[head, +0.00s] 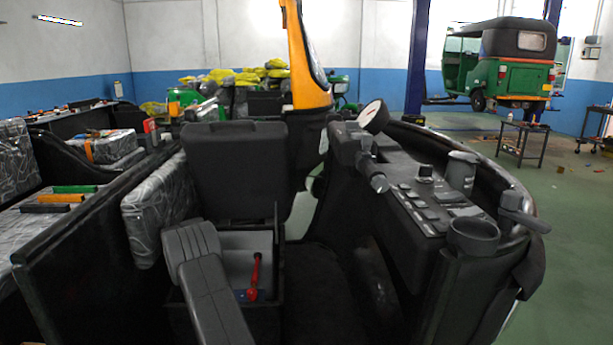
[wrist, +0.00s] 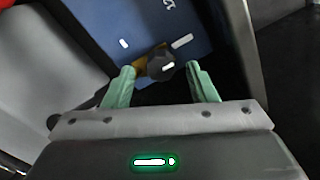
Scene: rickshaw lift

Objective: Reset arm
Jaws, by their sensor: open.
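My gripper (wrist: 162,72) shows in the wrist view with its two pale green fingers spread apart and nothing pinched between them. A dark round knob with a brass-coloured part (wrist: 160,63) appears just beyond the fingertips, against a blue panel (wrist: 95,20) with white markings. I cannot tell how far the fingers are from it. In the head view my grey arm (head: 205,285) reaches into the lower middle, beside an open dark compartment. My gripper is not visible in the head view.
A red-handled tool (head: 254,277) stands in the open compartment (head: 245,240). A black partition (head: 80,240) is at the left.

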